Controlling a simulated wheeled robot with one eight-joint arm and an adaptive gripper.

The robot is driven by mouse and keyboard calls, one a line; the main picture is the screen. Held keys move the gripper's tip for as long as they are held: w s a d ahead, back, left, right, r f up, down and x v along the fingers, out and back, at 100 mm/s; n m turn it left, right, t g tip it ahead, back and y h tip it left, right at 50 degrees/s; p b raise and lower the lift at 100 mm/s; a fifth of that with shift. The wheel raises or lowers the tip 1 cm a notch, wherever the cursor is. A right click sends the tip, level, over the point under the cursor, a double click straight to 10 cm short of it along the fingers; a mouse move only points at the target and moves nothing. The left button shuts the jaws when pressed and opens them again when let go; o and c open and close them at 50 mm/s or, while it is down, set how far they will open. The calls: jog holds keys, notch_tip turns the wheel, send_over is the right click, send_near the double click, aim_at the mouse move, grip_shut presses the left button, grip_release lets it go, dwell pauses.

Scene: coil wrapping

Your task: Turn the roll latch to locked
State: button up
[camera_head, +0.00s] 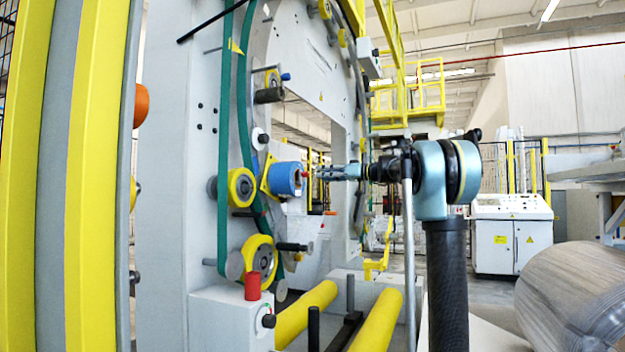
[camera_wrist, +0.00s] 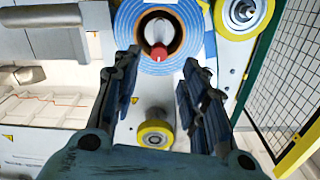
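The blue roll (camera_head: 283,179) sits on the large grey ring machine in the head view. In the wrist view the roll (camera_wrist: 189,48) is at the top centre, seen end-on, with a light hub in a brown core. The red latch (camera_head: 305,176) is at the roll's end face; in the wrist view its red tip (camera_wrist: 159,52) points down from the hub. My gripper (camera_head: 318,173) reaches left toward the latch. In the wrist view my gripper (camera_wrist: 163,64) is open, its fingers apart below and either side of the latch. Nothing is between the fingers. Whether the fingertips touch the roll cannot be told.
Yellow rollers (camera_head: 242,187) and a green belt (camera_head: 224,120) are left of the roll. A red cylinder (camera_head: 252,286) stands on a grey box below. A wrapped coil (camera_head: 575,300) lies at the lower right. A white cabinet (camera_head: 497,240) stands behind.

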aim_at(308, 174)
jog(key=x, duration=0.7)
jog(key=shift+a, duration=0.25)
jog(key=shift+c, duration=0.6)
